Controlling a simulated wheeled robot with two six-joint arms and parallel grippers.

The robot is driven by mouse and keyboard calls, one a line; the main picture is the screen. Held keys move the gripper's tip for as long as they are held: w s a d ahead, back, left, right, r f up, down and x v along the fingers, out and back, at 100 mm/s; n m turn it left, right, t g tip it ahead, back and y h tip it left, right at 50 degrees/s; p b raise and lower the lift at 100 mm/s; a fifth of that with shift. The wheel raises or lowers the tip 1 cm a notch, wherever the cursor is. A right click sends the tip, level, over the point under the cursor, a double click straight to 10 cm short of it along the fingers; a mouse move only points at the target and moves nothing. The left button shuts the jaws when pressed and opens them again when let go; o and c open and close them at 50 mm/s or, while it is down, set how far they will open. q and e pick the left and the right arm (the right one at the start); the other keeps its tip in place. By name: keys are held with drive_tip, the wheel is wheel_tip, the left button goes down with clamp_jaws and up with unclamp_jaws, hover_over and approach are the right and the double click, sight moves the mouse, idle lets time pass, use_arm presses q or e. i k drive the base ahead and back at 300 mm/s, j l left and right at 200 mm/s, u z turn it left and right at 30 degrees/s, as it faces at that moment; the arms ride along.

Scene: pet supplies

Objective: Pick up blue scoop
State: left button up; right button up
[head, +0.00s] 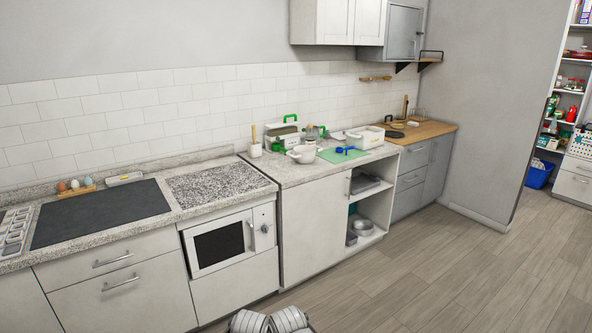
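A small blue item that looks like the blue scoop (345,150) lies on a green mat (329,158) on the granite counter, right of the middle of the head view. It is small and far off, so its exact shape is hard to tell. A white pot (303,154) stands just left of it. Neither of my grippers is in view; only grey rounded parts, probably mine, show at the bottom edge.
The counter (290,175) also holds a white bin (364,137) and a tool crock (255,149). Below are an open shelf (375,185) and a microwave (219,246). The wooden floor (440,270) in front is clear. A blue basket (539,173) stands far right.

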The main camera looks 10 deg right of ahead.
sight(339, 150)
drive_tip(key=i+l+z, duration=0.2)
drive_tip(key=i+z, duration=0.2)
drive_tip(key=i, duration=0.15)
drive_tip(key=i+z, duration=0.4)
drive_tip(key=i, duration=0.2)
drive_tip(key=i+j+z, duration=0.15)
drive_tip(key=i+z, duration=0.25)
drive_tip(key=i, duration=0.2)
drive_tip(key=i+z, duration=0.1)
drive_tip(key=i, duration=1.55)
drive_tip(key=i+j, duration=0.2)
drive_tip(key=j, duration=0.15)
drive_tip(key=i+j, duration=0.15)
drive_tip(key=j, duration=0.2)
